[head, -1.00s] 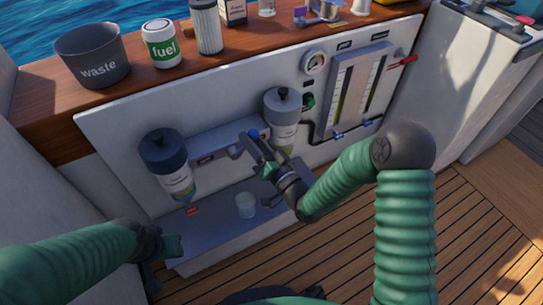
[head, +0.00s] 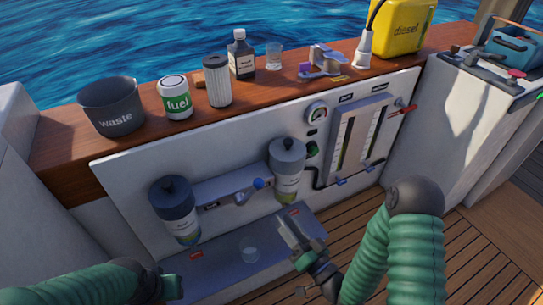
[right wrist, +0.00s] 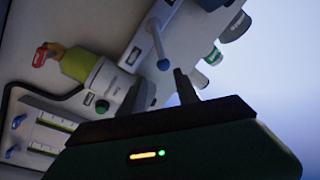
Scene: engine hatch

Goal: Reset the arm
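My right gripper (head: 290,232) is in front of the panel, below the right filter bowl, and holds nothing that I can see. In the right wrist view its two dark fingers (right wrist: 160,90) stand apart. The selector lever with a blue knob (head: 258,183) is on the bracket between the two filters, apart from the gripper; the blue knob also shows in the right wrist view (right wrist: 163,64). My left gripper (head: 165,288) is low at the left, partly cut off by the bottom edge, and its fingers are not clear.
Filters hang at left (head: 178,210) and right (head: 287,170). A clear cup (head: 249,248) stands on the grey shelf (head: 215,268). A waste bin (head: 112,105), fuel can (head: 174,97), filter cartridge (head: 217,82) and yellow diesel can (head: 402,27) stand on the wooden ledge.

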